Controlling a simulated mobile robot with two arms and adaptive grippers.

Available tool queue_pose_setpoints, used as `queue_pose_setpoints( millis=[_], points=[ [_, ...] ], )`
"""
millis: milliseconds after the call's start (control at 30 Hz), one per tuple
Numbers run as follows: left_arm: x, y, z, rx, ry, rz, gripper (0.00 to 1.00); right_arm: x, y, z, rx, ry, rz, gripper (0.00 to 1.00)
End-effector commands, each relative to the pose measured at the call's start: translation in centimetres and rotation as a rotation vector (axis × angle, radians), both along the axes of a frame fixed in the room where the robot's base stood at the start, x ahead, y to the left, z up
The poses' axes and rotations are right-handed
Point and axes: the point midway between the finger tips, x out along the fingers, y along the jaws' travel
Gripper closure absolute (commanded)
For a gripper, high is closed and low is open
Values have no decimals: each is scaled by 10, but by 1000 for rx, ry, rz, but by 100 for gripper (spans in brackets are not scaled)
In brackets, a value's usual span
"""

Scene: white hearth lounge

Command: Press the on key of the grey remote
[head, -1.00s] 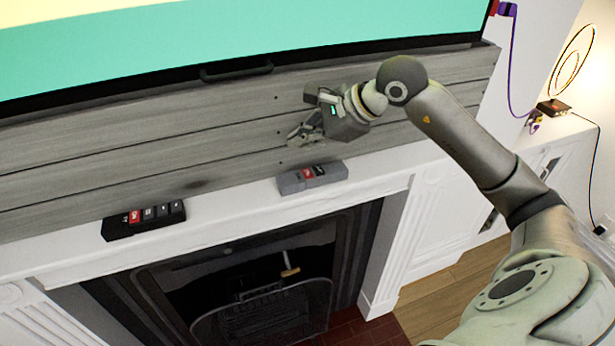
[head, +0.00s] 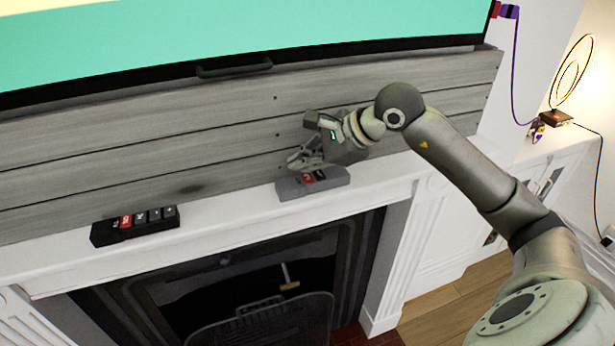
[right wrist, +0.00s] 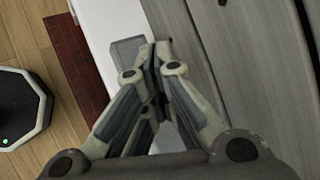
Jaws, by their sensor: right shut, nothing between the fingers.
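The grey remote (head: 334,181) lies on the white mantel shelf. A red key and a dark key show on its top; the key markings are too small to read. My right gripper (head: 292,163) is shut and empty, with its fingertips just above the left part of the remote. Whether the tips touch it I cannot tell. In the right wrist view the shut fingertips (right wrist: 158,50) are beside and partly over the grey remote (right wrist: 126,50), hiding much of it. My left gripper is not in view.
A black remote (head: 108,236) with a red key and several dark keys lies further left on the mantel (head: 228,212). Grey wood boards (head: 120,150) rise behind, below a large teal screen (head: 250,35). The fireplace (head: 240,270) opens below. The mantel between the remotes is clear.

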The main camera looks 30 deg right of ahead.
Motion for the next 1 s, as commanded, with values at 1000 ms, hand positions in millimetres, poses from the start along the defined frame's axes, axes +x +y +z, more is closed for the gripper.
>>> queue_pose_setpoints(
  millis=[1000],
  points=[
    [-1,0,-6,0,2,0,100,0,0,-4,0,0,0,100]
  ],
)
